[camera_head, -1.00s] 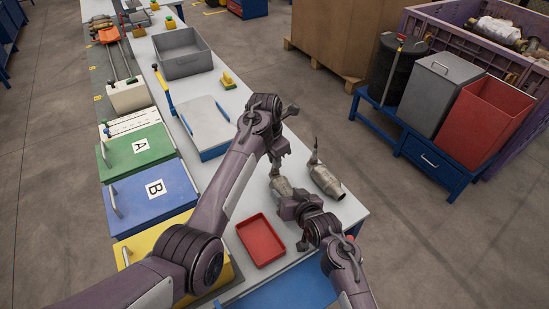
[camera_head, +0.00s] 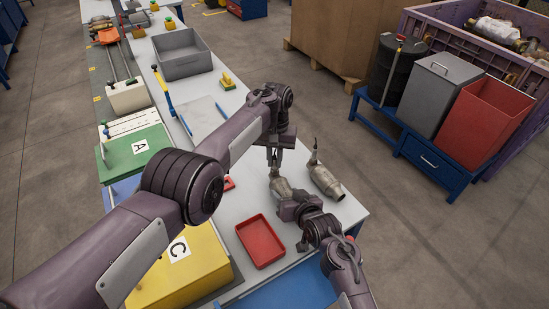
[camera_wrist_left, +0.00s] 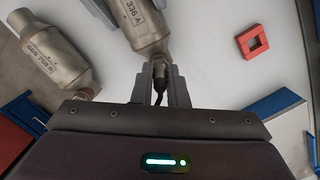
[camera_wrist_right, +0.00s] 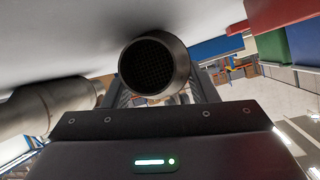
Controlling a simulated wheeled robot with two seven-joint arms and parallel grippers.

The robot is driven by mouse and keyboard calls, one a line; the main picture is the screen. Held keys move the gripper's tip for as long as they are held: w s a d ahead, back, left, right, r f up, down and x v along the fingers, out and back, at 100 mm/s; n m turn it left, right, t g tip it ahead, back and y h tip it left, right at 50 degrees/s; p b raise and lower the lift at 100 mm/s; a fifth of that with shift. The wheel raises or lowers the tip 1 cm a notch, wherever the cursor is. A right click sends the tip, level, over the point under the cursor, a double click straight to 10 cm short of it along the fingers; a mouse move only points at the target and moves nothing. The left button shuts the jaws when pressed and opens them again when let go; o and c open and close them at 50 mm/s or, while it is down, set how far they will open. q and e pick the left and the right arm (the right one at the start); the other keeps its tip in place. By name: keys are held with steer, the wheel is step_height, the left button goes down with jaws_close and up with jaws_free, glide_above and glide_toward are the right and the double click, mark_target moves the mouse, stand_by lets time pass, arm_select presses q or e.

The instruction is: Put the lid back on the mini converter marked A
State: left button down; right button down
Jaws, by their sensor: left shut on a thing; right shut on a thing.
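I cannot tell whether fitting and converter are joined. My right gripper (camera_head: 290,207) is shut on the converter, whose round honeycomb end (camera_wrist_right: 154,67) faces the right wrist camera. I cannot make out a separate lid for it. A green box marked A (camera_head: 122,156) stands at the table's left side.
A second converter (camera_head: 327,181), labelled B in the left wrist view (camera_wrist_left: 58,60), lies close beside. A yellow box marked C (camera_head: 185,275) is partly behind my left arm.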

arm_select(q)
steer(key=m, duration=0.3)
steer(key=shift+s+d+f, duration=0.1)
steer(key=shift+s+f, duration=0.05)
steer(key=shift+s, duration=0.1)
steer(key=m+y, duration=0.1)
steer(key=m, duration=0.4)
steer(key=shift+f, duration=0.1)
steer(key=m+t, duration=0.1)
steer(key=m, duration=0.4)
steer(key=shift+y, duration=0.3)
steer(key=m+t, duration=0.1)
steer(key=m, duration=0.6)
steer(key=shift+a, duration=0.2)
steer(key=m, duration=0.4)
steer(key=shift+m+t, duration=0.3)
steer(key=m, duration=0.3)
steer(key=m+h, duration=0.1)
steer(key=m, duration=0.2)
steer(key=shift+w+a+m+t, duration=0.1)
steer(key=shift+m+t, duration=0.2)
steer(key=m+h, duration=0.1)
steer(key=m, duration=0.4)
steer(key=shift+m, duration=0.3)
steer(key=m, duration=0.4)
steer(key=shift+m+h, duration=0.3)
steer(key=m, duration=0.5)
steer(key=shift+g+h, duration=0.3)
steer(key=shift+g, duration=0.1)
